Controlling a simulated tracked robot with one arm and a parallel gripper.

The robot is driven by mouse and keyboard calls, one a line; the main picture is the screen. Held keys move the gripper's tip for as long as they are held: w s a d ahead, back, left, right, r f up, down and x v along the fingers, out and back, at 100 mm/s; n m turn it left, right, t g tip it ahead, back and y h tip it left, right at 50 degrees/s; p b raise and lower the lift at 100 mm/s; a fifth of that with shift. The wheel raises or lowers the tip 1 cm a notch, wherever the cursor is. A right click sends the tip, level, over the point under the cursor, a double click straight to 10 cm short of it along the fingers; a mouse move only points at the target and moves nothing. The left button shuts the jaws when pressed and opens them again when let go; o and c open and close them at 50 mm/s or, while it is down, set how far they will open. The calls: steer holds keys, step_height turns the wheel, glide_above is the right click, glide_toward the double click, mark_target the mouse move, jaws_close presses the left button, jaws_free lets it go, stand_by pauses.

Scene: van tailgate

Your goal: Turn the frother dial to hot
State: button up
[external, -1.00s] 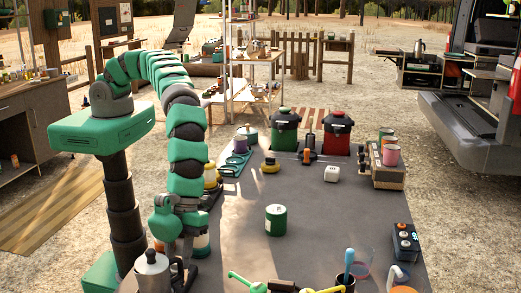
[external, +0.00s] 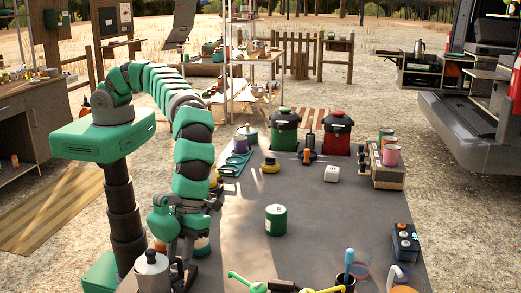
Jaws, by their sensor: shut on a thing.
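My gripper (external: 184,272) is low at the near left edge of the dark table (external: 310,215), just right of a silver lidded pot (external: 152,271) with a black knob. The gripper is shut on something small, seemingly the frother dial. The dial itself is hidden behind the fingers and my wrist, so its setting cannot be read. I cannot tell for certain which body is the frother.
A green canister (external: 276,220) stands mid-table. Green and yellow handled tools (external: 285,286) and a cup with a blue-handled tool (external: 347,279) crowd the near edge. A dark box with buttons (external: 405,242) sits at right. The table's middle is mostly clear.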

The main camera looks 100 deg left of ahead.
steer(key=o, duration=1)
steer(key=shift+w, duration=0.1)
steer(key=shift+c, duration=0.2)
steer(key=b+v, duration=0.2)
steer(key=v, duration=1.1)
steer(key=shift+a+r, duration=0.25)
steer(key=shift+r, duration=0.05)
steer(key=shift+w, duration=0.2)
